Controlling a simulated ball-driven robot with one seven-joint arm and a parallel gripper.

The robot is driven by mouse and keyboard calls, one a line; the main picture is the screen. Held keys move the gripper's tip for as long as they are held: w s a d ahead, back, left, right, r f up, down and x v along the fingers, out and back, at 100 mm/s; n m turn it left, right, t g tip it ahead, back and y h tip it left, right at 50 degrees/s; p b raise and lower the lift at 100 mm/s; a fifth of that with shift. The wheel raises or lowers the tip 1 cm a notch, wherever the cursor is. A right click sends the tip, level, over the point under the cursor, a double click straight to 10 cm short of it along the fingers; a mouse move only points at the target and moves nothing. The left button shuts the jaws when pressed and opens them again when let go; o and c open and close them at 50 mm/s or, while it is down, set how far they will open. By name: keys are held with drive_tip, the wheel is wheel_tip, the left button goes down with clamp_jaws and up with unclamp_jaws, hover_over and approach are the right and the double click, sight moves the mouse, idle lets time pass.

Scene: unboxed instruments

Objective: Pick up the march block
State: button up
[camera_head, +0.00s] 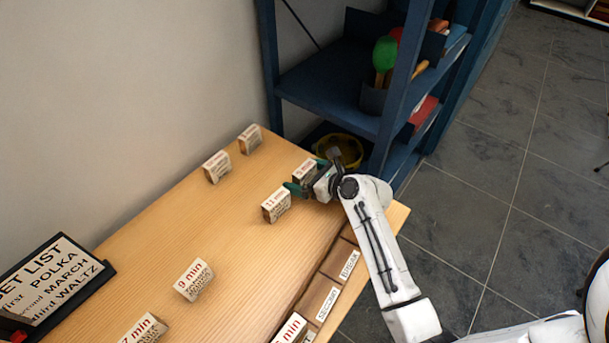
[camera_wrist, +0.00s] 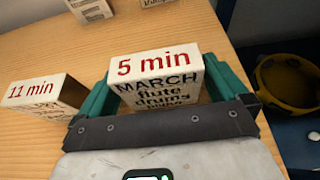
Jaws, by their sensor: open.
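The march block (camera_wrist: 155,66) is a pale block with "5 min" in red on top and "MARCH flute drums" in black on its front. It stands on the wooden table and also shows in the head view (camera_head: 303,169), partly hidden by my gripper (camera_head: 306,188). In the wrist view my gripper (camera_wrist: 160,88) is open, with one green finger on each side of the block. The block is between the fingers; I cannot tell whether either finger touches it. Its lower front is hidden by the gripper body.
The 11 min block (camera_wrist: 45,92) stands close to the left finger. Other blocks stand farther off, including the 9 min block (camera_head: 194,279). A set list sign (camera_head: 50,280) is at left. A labelled slotted holder (camera_head: 330,283) lines the front edge. A blue shelf (camera_head: 325,85) stands behind the table.

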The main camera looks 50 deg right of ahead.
drive_tip(key=shift+c, duration=0.2)
drive_tip(key=c, duration=0.9)
drive_tip(key=shift+o, duration=0.2)
drive_tip(key=shift+r, duration=0.1)
